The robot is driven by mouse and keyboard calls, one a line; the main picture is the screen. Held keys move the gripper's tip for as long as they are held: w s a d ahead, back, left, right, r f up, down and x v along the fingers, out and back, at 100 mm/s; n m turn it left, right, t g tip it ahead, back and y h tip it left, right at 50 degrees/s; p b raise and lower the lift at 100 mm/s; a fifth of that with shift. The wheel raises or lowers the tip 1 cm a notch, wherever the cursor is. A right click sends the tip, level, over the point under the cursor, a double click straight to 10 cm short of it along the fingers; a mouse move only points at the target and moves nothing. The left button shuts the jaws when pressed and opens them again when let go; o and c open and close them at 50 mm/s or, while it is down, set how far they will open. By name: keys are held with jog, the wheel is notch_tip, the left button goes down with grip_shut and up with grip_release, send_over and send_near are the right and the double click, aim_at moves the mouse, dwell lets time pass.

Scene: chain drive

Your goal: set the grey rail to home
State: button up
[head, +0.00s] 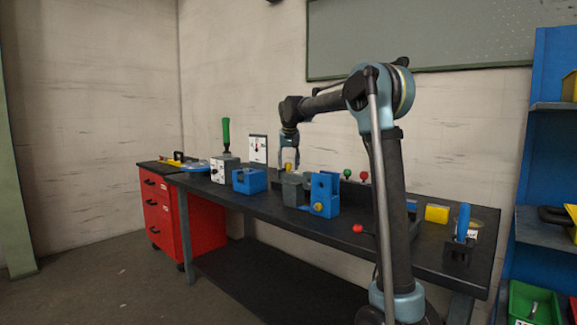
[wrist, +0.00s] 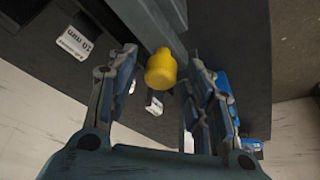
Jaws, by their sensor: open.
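My gripper (head: 289,162) is open above the bench, pointing down; it also shows in the wrist view (wrist: 163,58). A yellow knob (wrist: 161,70) lies between its open fingers, with gaps on both sides, and I cannot tell how deep the fingers reach. The knob also shows, small, under the gripper in the head view (head: 289,168). A grey bar (wrist: 146,20), likely the grey rail, runs beyond the knob in the wrist view. Its ends and any home mark are hidden or too small to tell.
A grey block (head: 294,189) and a blue bracket (head: 324,194) with a yellow knob stand before the gripper. A blue block (head: 249,180) and a white box (head: 224,170) are to the left. Red and green ball knobs (head: 347,173) rise to the right. A white label (wrist: 74,43) shows.

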grip_shut()
jog(key=shift+s+d, duration=1.15)
jog(key=shift+d, duration=0.35)
jog(key=shift+s+d, duration=1.15)
jog(key=shift+d, duration=0.3)
grip_release()
jog(key=v, duration=1.2)
jog(key=shift+f, duration=0.1)
